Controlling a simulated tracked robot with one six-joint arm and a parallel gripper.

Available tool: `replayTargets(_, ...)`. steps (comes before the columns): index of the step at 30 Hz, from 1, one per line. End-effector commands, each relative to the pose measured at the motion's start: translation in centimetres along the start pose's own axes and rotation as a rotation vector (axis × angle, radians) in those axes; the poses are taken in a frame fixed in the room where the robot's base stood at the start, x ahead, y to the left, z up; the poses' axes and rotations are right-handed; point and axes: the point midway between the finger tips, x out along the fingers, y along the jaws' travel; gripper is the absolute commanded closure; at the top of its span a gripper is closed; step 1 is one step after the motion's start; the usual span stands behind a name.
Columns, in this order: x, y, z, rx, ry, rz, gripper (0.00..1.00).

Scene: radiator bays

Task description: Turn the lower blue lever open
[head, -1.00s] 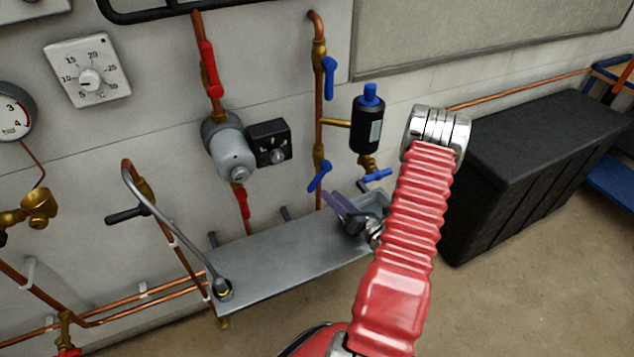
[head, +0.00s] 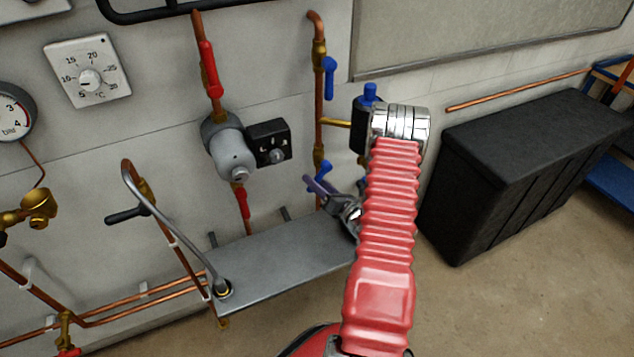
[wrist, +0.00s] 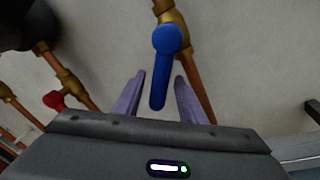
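The lower blue lever (head: 325,168) sits on a brass valve on the vertical copper pipe, partly covered by my gripper in the head view. In the wrist view the blue lever (wrist: 165,60) hangs down from its rounded hub, its lower end between my two purple fingers. My gripper (head: 314,184) is open at the lever; it also shows in the wrist view (wrist: 160,77) with a gap on each side of the lever. The lever slants down to the left in the head view.
An upper blue lever (head: 329,78) is on the same pipe. A black cylinder with a blue cap (head: 370,92) is partly hidden behind my arm. A grey shelf (head: 285,267) lies below. A black chest (head: 520,170) stands at right.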

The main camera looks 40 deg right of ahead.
Motion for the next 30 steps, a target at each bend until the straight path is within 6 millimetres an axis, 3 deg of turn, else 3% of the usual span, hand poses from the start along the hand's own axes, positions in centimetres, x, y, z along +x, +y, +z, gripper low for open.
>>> replayTargets(15, -0.04, -0.03, 0.0, 0.0, 0.0, -0.001, 0.99)
replayTargets(30, -0.1, -0.25, 0.15, -0.002, -0.002, -0.004, 1.0)
